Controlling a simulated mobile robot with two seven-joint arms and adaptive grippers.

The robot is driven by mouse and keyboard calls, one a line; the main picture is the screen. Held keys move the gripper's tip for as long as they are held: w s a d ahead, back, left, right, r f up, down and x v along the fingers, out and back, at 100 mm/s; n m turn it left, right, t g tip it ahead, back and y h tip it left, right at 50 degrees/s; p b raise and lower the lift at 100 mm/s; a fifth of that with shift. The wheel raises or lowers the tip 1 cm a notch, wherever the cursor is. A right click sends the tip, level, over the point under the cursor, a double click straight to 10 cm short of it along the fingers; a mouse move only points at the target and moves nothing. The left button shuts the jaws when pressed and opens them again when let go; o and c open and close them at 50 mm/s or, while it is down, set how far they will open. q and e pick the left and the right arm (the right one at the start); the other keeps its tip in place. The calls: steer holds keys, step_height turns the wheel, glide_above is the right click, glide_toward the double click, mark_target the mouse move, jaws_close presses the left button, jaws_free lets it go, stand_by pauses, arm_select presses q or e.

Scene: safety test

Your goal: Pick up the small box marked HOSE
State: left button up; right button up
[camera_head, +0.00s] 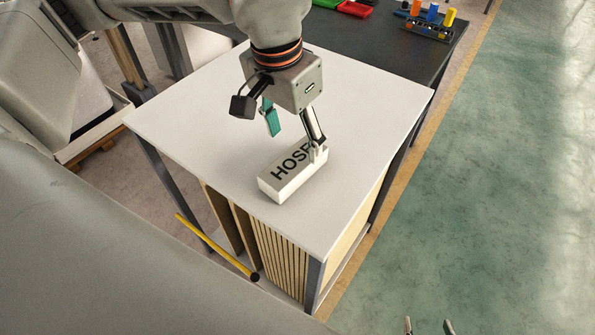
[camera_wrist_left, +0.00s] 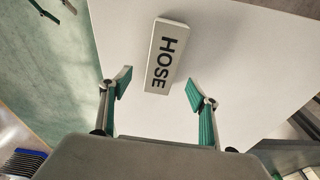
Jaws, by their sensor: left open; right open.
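The small white box marked HOSE (camera_head: 281,184) lies on the white table top in black letters. My left gripper (camera_head: 295,135) is open above the table by the box; one finger overlaps the box's far right end in the head view. In the left wrist view the box (camera_wrist_left: 167,55) lies beyond the open fingers (camera_wrist_left: 158,89), with its near end in line between the tips. No contact can be made out. My right gripper (camera_head: 428,326) shows only its fingertips at the bottom edge of the head view, apart and empty, far from the box.
The white table top (camera_head: 375,110) is otherwise clear. Behind it a dark table (camera_head: 390,50) holds red and green trays (camera_head: 355,8) and a rack of coloured items (camera_head: 430,20). Boards stand on the shelf below, beside a yellow rod (camera_head: 215,246). Green floor is free at right.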

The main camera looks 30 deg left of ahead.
mark_target(294, 161)
arm_select(q)
steer(key=shift+f, duration=0.7)
steer(key=f, duration=0.6)
steer(key=shift+w+a+f, duration=0.15)
steer(key=shift+w+f, duration=0.2)
steer(key=shift+w, duration=0.05)
steer(key=c, duration=1.3)
